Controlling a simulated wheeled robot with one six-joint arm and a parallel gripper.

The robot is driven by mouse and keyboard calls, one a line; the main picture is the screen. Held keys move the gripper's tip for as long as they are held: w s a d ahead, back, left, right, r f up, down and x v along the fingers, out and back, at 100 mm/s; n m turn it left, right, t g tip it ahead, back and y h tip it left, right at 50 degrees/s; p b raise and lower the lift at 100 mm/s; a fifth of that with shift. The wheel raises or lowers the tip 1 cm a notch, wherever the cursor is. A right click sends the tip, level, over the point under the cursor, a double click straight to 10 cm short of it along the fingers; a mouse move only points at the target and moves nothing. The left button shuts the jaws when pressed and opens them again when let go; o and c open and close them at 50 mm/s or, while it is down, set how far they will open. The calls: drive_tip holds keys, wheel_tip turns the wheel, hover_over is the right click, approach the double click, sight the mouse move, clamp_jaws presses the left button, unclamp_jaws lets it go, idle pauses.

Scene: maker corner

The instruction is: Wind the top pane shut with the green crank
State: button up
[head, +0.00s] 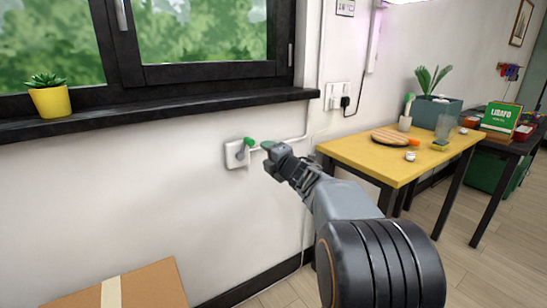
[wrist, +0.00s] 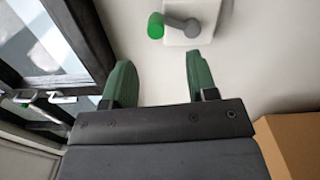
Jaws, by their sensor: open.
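The crank's green knob (head: 249,142) sticks out from a white wall plate (head: 232,156) below the window sill. In the wrist view the green knob (wrist: 156,25) is at the left end of a grey crank arm (wrist: 183,25) on the white plate (wrist: 205,14). My gripper (head: 267,146) is just right of the crank in the head view. In the wrist view my gripper (wrist: 158,58) is open and empty, its green fingers apart, with the knob ahead of the gap and not between them. The top pane cannot be made out; the head view shows only the window's lower part.
A dark sill (head: 160,113) with a yellow plant pot (head: 50,102) runs above the crank. A cardboard box (head: 150,285) stands below left. A yellow table (head: 350,150) with several items is at right. A green-tipped metal part (wrist: 24,97) shows by the window.

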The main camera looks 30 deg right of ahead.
drive_tip(key=shift+s+d, duration=0.2)
drive_tip(key=shift+s, duration=1.25)
drive_tip(key=shift+c, duration=0.4)
